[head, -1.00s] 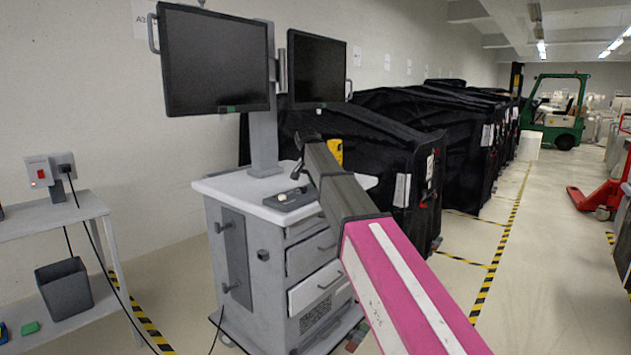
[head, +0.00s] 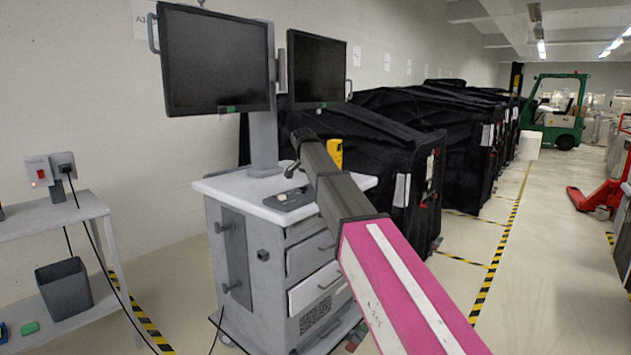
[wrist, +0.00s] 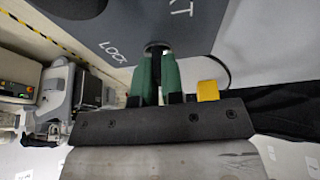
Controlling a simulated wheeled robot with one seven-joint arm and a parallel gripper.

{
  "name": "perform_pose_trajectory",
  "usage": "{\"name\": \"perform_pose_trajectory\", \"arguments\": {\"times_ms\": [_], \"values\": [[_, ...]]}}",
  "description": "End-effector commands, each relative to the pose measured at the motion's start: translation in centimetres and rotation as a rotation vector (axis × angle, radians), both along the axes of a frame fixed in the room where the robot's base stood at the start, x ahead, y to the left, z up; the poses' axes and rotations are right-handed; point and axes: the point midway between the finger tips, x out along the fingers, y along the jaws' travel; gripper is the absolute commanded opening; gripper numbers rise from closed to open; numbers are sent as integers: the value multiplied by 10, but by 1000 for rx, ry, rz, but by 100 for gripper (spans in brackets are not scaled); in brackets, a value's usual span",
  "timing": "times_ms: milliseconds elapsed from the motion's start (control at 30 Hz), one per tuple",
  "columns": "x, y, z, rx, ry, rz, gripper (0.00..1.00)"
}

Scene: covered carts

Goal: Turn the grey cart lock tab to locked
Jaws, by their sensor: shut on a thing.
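In the wrist view, my gripper (wrist: 157,72) has two green fingers closed around a small dark piece (wrist: 156,48), which I take to be the lock tab. It stands out from a dark grey panel (wrist: 222,22). White lettering reading LOCK (wrist: 113,52) is left of the fingers, and part of another word is at the top edge. The fingers hide most of the tab, so its exact angle cannot be told. In the head view, the grey cart (head: 236,285) stands in the middle; my arm reaches over its top, and my fingertips cannot be made out there.
Two monitors (head: 215,62) rise on a post above the cart's white top (head: 240,190). Black covered carts (head: 385,140) stand close behind. A side table (head: 70,212) with a dark bin (head: 64,290) is at the left. The floor on the right is open, with a red pallet jack (head: 600,200).

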Motion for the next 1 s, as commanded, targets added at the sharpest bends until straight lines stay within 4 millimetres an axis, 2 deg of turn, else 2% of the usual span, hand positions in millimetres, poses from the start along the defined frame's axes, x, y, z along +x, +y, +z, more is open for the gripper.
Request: {"name": "perform_pose_trajectory", "arguments": {"times_ms": [33,100,400,533,1000], "values": [[0,1,0,3,0,-1,12],[0,1,0,2,0,-1,34],[0,0,1,1,-1,0,34],[-3,3,10,1,-1,1,34],[-26,23,84,1,-1,1,34]]}}
